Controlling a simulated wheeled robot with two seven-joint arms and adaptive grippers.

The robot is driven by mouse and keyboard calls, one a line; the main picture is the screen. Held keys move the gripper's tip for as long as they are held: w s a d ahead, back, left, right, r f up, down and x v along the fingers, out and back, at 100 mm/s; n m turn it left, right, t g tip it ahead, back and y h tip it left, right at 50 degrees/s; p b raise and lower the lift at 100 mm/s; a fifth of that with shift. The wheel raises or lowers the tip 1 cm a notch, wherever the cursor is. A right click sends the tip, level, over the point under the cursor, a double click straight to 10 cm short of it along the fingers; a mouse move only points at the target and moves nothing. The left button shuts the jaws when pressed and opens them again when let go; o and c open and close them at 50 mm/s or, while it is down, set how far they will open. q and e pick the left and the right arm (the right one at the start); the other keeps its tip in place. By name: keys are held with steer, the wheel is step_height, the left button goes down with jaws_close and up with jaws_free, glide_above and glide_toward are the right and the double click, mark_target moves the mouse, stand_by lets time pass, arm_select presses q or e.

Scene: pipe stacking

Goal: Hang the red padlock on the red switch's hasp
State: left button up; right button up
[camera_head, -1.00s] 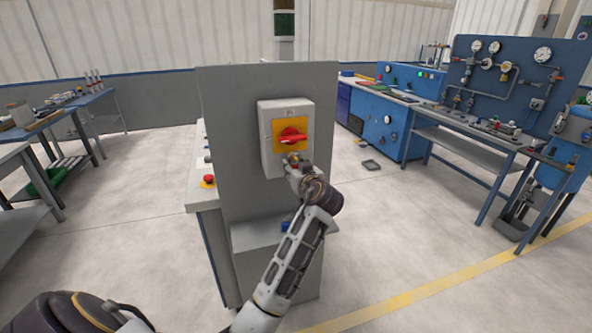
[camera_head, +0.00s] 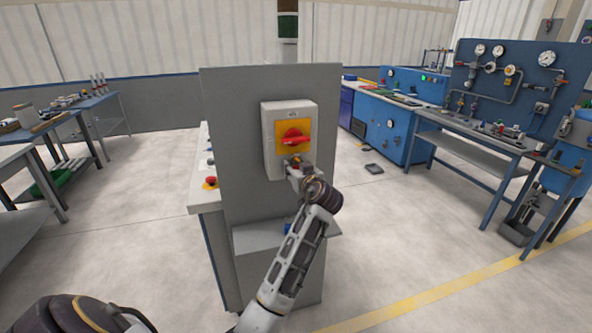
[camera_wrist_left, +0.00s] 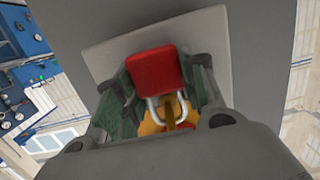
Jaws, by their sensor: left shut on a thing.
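The red switch (camera_head: 292,136) is a red rotary handle on a yellow plate, on a light grey box (camera_head: 272,164) fixed to an upright grey panel. My left gripper (camera_head: 295,165) is just below the handle, in front of the box. It is shut on the red padlock, which is mostly hidden in the head view. In the left wrist view the padlock (camera_wrist_left: 155,72) sits between the fingers, its metal shackle (camera_wrist_left: 152,108) towards the yellow and red switch parts. A brass-coloured piece, seemingly the hasp (camera_wrist_left: 173,112), lies at the shackle; I cannot tell whether the shackle passes through it. My right gripper is out of view.
A grey ledge (camera_head: 262,238) juts out below the box, with a small blue thing (camera_head: 288,228) on it. A red button (camera_head: 211,182) is on the console left of the panel. Workbenches stand left and right, with open floor between.

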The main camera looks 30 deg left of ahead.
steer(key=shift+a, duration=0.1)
arm_select(q)
steer(key=o, duration=1.1)
steer(key=shift+o, duration=0.2)
steer(key=v, duration=1.2)
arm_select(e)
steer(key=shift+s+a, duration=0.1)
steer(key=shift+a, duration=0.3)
arm_select(q)
steer(key=shift+f, duration=0.1)
